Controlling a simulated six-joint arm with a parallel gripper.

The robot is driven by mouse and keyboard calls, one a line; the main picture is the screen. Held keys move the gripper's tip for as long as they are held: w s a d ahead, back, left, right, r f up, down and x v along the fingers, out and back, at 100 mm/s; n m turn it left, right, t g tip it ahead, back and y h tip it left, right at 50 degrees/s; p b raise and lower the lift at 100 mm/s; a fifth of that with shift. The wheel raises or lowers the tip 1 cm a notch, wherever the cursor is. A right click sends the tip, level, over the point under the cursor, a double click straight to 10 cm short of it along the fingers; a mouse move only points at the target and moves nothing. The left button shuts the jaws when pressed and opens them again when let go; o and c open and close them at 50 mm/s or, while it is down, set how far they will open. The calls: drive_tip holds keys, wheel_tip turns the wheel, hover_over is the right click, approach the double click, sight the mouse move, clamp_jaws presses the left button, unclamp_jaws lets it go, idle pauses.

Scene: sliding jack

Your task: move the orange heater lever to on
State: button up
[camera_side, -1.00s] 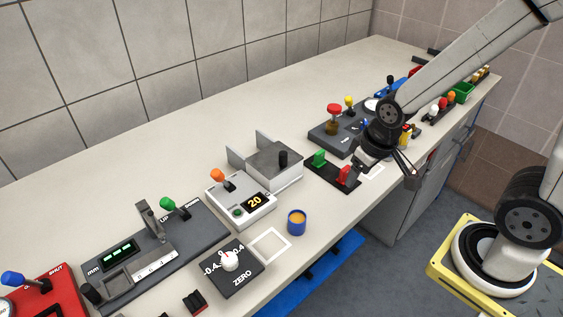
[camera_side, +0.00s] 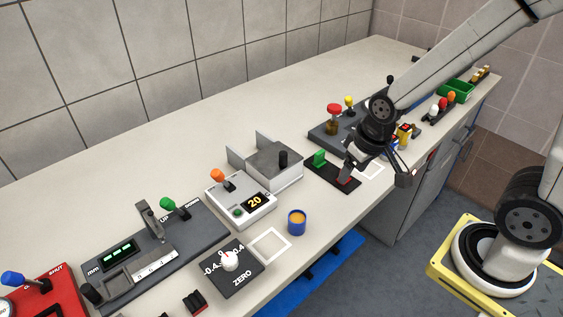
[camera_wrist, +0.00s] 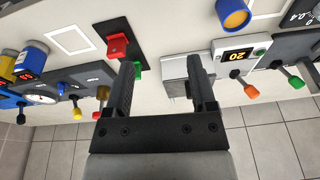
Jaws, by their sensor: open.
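The orange heater lever (camera_side: 218,176) stands on a white heater box (camera_side: 240,213) whose display reads 20. Its knob tilts to the left, toward the back wall. In the wrist view the orange lever (camera_wrist: 251,91) and the box (camera_wrist: 222,50) are to the right of my fingers. My gripper (camera_side: 377,178) is open and empty, over the black base with the green and red blocks, well right of the heater. In the wrist view my gripper's fingers (camera_wrist: 161,62) are apart. Any on or off marking of the lever is too small to read.
A blue cup (camera_side: 297,222) and a ZERO dial box (camera_side: 231,268) stand in front. A green lever (camera_side: 168,204) is to the left. The back of the bench is clear.

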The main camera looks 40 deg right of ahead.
drive_tip(key=w+a+r+m+y, duration=0.1)
drive_tip(key=w+a+m, duration=0.2)
drive_tip(key=w+m, duration=0.25)
drive_tip(key=w+a+r+m+y, duration=0.1)
drive_tip(key=w+a+m, duration=0.3)
drive_tip(key=w, duration=0.3)
drive_tip(key=m+g+y, duration=0.1)
drive_tip(key=m+y, duration=0.1)
drive_tip(key=m, duration=0.7)
hover_over(216, 170)
drive_tip(key=s+d, duration=0.1)
drive_tip(key=d, duration=0.2)
drive_tip(key=shift+a, duration=0.15)
drive_tip(key=shift+f, duration=0.15)
drive_tip(key=shift+x, duration=3.8)
drive_tip(key=shift+a, duration=0.15)
drive_tip(key=shift+c, duration=0.2)
clamp_jaws()
